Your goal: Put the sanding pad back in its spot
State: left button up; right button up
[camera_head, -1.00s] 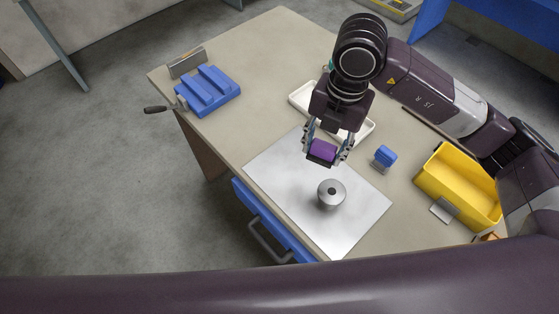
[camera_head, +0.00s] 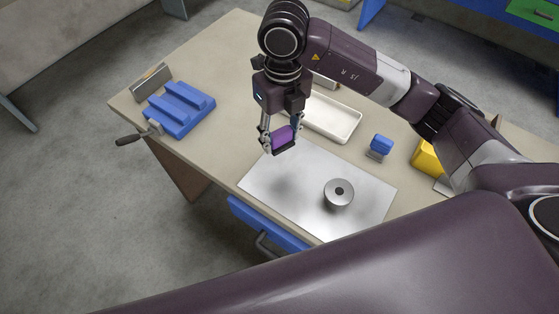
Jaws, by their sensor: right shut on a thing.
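My right gripper (camera_head: 281,143) is shut on a small purple block with a dark underside, which looks like the sanding pad (camera_head: 284,138). It holds the pad in the air near the far left edge of the metal sheet (camera_head: 300,205). A white tray (camera_head: 345,132) lies behind and to the right of the gripper; its inside looks empty where it shows, and its left part is hidden by my arm. My left gripper is not in view.
A round grey metal piece (camera_head: 339,193) stands on the sheet. A small blue-topped item (camera_head: 380,145) stands to the right, with a yellow bin (camera_head: 426,158) partly behind my arm. A vise (camera_head: 150,84) is at the left edge. Bare tabletop (camera_head: 222,150) lies between rack and sheet.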

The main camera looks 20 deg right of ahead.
jog(key=p, duration=0.1)
send_over(280, 171)
notch_tip(280, 171, down, 8)
jog(key=shift+r, duration=0.25)
notch_tip(280, 171, down, 4)
jog(key=shift+f+p, duration=0.2)
jog(key=shift+p, duration=0.45)
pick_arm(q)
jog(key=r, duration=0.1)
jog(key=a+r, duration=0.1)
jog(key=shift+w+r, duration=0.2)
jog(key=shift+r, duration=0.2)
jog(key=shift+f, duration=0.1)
pick_arm(e)
jog(key=shift+f, duration=0.1)
jog(key=o, duration=0.6)
jog(key=shift+f, duration=0.1)
jog(key=o, duration=0.4)
